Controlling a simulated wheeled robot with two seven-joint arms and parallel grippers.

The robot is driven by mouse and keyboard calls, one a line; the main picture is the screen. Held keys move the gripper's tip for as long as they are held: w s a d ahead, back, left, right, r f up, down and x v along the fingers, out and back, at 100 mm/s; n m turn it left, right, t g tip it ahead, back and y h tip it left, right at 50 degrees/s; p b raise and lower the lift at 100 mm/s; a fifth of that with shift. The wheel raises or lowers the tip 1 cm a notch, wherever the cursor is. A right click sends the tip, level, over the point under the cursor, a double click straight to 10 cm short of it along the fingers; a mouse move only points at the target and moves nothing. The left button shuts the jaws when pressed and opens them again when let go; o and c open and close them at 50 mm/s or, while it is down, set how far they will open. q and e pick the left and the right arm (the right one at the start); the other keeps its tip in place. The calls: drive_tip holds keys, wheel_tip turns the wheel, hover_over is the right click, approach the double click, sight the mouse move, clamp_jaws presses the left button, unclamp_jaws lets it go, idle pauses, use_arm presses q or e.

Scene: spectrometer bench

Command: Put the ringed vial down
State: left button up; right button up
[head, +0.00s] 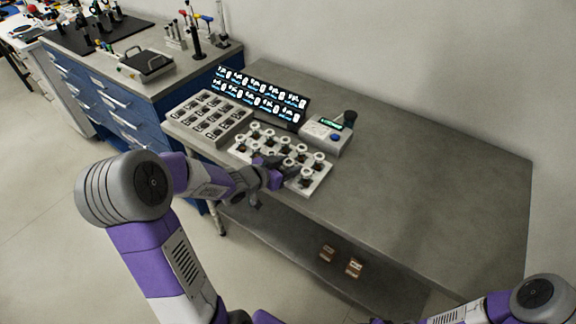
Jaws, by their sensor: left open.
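A white rack (316,186) stands near the front edge of the grey bench and holds several small vials with pale round tops. One vial (306,175) stands at its front right corner. I cannot tell at this size which vial is the ringed one. My left gripper (279,170) is open at the front side of the rack, close among the front vials. Its fingers and wrist hide part of the rack, and I cannot tell whether they touch a vial. My right gripper is out of the picture; only part of that arm shows at the bottom right.
A grey block with several slots (211,117) stands left of the rack. A dark display panel (260,97) is behind it, and a small device with a green screen (326,133) is behind right. The bench's right part (430,190) is clear. Two small brown boxes (354,267) lie on the lower shelf.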

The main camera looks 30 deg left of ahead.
use_arm(q)
drive_tip(key=p+v, duration=0.4)
drive_tip(key=v, duration=0.8)
